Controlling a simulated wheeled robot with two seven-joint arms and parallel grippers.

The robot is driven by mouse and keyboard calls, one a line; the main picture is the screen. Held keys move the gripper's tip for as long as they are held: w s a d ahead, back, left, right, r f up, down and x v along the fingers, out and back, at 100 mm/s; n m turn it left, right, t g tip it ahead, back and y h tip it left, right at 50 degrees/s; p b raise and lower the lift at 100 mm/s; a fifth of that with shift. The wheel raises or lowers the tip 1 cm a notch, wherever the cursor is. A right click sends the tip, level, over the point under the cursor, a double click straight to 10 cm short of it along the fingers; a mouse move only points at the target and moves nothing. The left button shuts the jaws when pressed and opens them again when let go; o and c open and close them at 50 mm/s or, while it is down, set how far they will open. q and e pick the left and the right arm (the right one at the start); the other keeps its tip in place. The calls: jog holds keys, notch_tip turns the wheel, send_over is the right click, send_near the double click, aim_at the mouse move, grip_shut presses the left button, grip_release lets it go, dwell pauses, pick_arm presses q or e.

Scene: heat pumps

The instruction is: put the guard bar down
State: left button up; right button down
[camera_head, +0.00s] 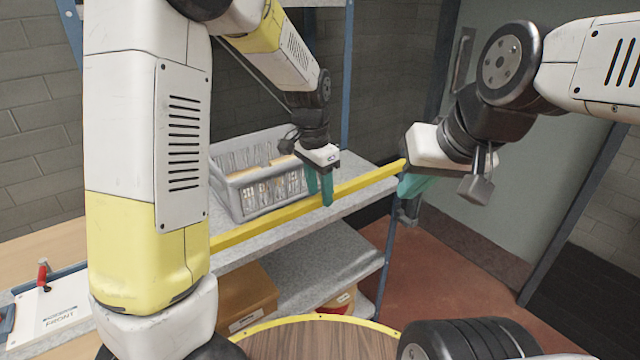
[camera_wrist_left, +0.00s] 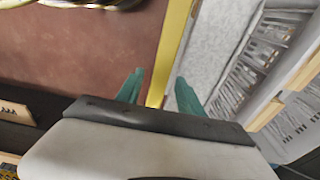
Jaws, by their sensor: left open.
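The guard bar (camera_head: 266,226) is a long yellow bar running slantwise along the front of the grey shelf; my left arm hides its left end in the head view. My left gripper (camera_head: 319,190) has its teal fingers open astride the bar, one on each side. In the left wrist view, the bar (camera_wrist_left: 172,45) passes between the parted fingers of this gripper (camera_wrist_left: 158,86), with gaps showing. My right gripper (camera_head: 414,184) is at the bar's right end. Its fingers are mostly hidden, so I cannot tell whether they grip it.
A grey crate (camera_head: 245,199) with packed contents stands on the shelf (camera_head: 345,211) behind the bar. Cardboard boxes (camera_head: 246,297) sit on the lower shelf. A round wooden top with a yellow rim (camera_head: 318,338) is in front. Red floor (camera_head: 440,265) is open at right.

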aim_at(316, 198)
pick_arm(q)
notch_tip(316, 198, up, 11)
jog(key=s+a+r+n+t, duration=0.1)
jog(key=s+a+n+t, duration=0.1)
jog(key=s+a+n, duration=0.3)
jog(key=s+a+r+n+t+h, duration=0.1)
jog(key=s+a+n+t, duration=0.2)
jog(key=s+a, duration=0.6)
jog(key=s+n, duration=0.2)
jog(key=s, duration=0.3)
jog(key=shift+s+r, duration=0.25)
jog(key=shift+r, duration=0.15)
